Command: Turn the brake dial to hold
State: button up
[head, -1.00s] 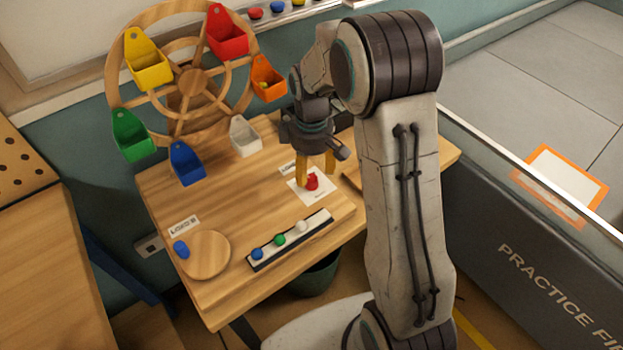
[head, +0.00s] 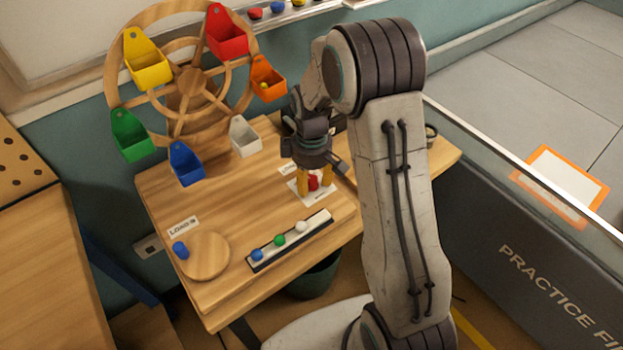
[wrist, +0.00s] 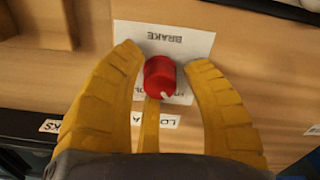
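The red brake dial (head: 313,182) stands on a white card (head: 301,193) on the wooden table. In the wrist view the dial (wrist: 160,77) has a small white mark at its lower right edge, and the card (wrist: 185,40) reads BRAKE, upside down; other lettering is partly covered. My gripper (head: 315,187) points down over the dial. In the wrist view its yellow fingers (wrist: 162,62) are apart, one on each side of the dial, with gaps showing between them and it.
A wooden wheel (head: 190,80) with several coloured buckets stands behind the dial on the left. A tray (head: 290,240) holding blue, green and white balls lies in front. A blue ball (head: 180,249) sits by a round wooden disc (head: 206,258). Bare tabletop lies left of the card.

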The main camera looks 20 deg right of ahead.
grip_shut()
jog(key=shift+m, duration=0.4)
jog(key=m, duration=0.2)
jog(key=shift+f+m+b, duration=0.1)
jog(key=shift+m+b, duration=0.2)
jog(key=shift+m, duration=0.1)
jog(key=m, duration=0.3)
jog(key=shift+m, duration=0.4)
jog(key=m+b, duration=0.1)
jog(key=m, duration=0.5)
jog(key=shift+s, duration=0.1)
jog(key=shift+m, duration=0.4)
